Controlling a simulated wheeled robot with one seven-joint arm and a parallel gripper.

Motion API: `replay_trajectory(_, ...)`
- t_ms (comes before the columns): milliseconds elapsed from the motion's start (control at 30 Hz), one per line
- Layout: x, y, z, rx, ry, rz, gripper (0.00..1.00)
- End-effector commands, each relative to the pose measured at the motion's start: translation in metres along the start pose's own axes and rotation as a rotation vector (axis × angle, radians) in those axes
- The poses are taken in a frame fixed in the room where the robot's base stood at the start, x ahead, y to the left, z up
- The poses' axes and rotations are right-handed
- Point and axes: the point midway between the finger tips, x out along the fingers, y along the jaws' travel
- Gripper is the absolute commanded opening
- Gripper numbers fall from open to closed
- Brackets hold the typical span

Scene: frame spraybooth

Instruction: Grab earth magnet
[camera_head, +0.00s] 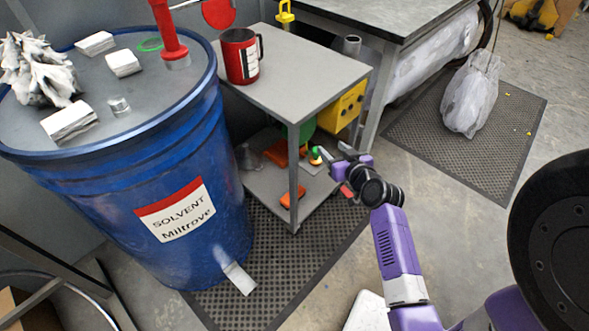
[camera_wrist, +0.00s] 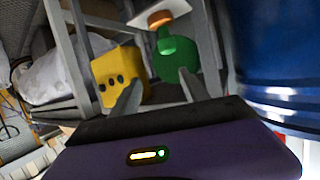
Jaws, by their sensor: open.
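A small green and yellow piece (camera_head: 316,156), which may be the earth magnet, shows by the cart's lower shelf in the head view. My gripper (camera_head: 334,154) is open just right of it in that view; I cannot tell whether they touch. In the wrist view my open gripper (camera_wrist: 159,84) has its two fingers apart with nothing clearly between them. Beyond the fingers is a green rounded object (camera_wrist: 178,58) with an orange band. I cannot tell whether it is that same piece. A cart leg partly hides the shelf in the head view.
The grey cart (camera_head: 309,82) carries a red mug (camera_head: 239,57). A yellow box (camera_head: 342,106) is under its top, also in the wrist view (camera_wrist: 119,75). Orange items (camera_head: 292,197) lie on the lower shelf. A blue solvent drum (camera_head: 187,255) stands left.

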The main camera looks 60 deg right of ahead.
Motion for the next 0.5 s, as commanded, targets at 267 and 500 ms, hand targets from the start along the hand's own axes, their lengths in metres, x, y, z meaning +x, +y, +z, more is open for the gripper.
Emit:
replay_trajectory(267,0.002,-0.014,0.020,-0.063,-0.058,-0.058,0.53)
replay_trajectory(500,0.025,-0.015,0.021,-0.068,-0.056,-0.057,0.53)
